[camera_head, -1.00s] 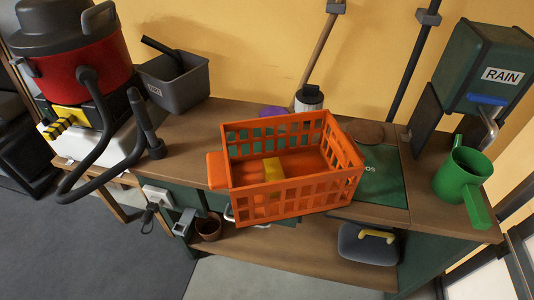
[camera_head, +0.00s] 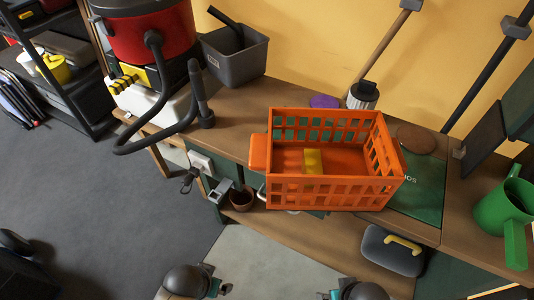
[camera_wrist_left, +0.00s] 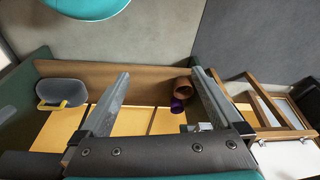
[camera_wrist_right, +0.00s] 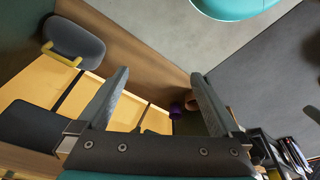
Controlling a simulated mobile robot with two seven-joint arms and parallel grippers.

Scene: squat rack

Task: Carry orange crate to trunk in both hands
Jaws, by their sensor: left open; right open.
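The orange crate (camera_head: 335,194) sits on the wooden bench in the head view, with openwork sides and an open top. A yellow block (camera_head: 312,161) shows inside it. Dark rounded parts of my arms show at the bottom edge of the head view, apart from the crate. My left gripper (camera_wrist_left: 160,73) is open and empty in the left wrist view. My right gripper (camera_wrist_right: 161,73) is open and empty in the right wrist view. The crate does not show in either wrist view. I cannot make out a trunk.
The bench (camera_head: 240,110) also bears a red vacuum (camera_head: 150,35), a grey bin (camera_head: 238,57) and a green watering can (camera_head: 500,212). A grey case with a yellow handle (camera_head: 393,250) is below. Black shelving (camera_head: 60,80) stands far left.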

